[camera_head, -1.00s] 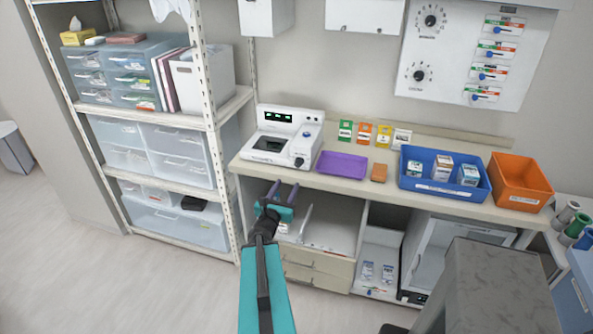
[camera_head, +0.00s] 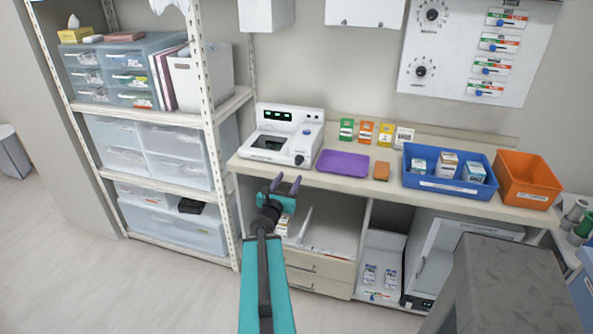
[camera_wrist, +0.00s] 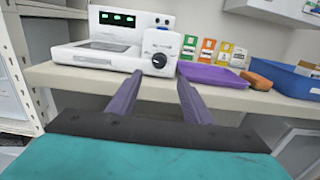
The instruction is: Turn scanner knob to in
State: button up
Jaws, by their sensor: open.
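The scanner (camera_head: 283,135) is a white device with a green display, standing at the left end of the counter. Its knob (camera_head: 299,160) is dark and round, on the front right corner. In the wrist view the knob (camera_wrist: 159,60) shows a light pointer mark, but its setting is too small to read. My gripper (camera_head: 286,184) is open and empty, in front of the counter edge and below the knob. In the wrist view its two purple fingers (camera_wrist: 156,92) point toward the scanner, with the knob beyond and between their tips, apart from them.
A purple tray (camera_head: 343,164) lies right of the scanner, with an orange-brown block (camera_head: 381,171) beside it. Colored cards stand behind. A blue bin (camera_head: 430,182) and an orange bin (camera_head: 528,184) are farther right. A shelf post (camera_head: 215,130) stands to the left.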

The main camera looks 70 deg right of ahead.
aim_at(298, 162)
jog(key=shift+w+d+b, duration=0.1)
jog(key=shift+d+b, duration=0.65)
jog(key=shift+b, duration=2.2)
jog(key=shift+w+d+r+p, duration=0.15)
jog(key=shift+d+p, duration=0.4)
jog(key=shift+d, duration=1.55)
jog(key=shift+w+d+f+p, duration=0.1)
jog(key=shift+d+p, duration=0.4)
jog(key=shift+d, duration=1.55)
jog(key=c, duration=1.1)
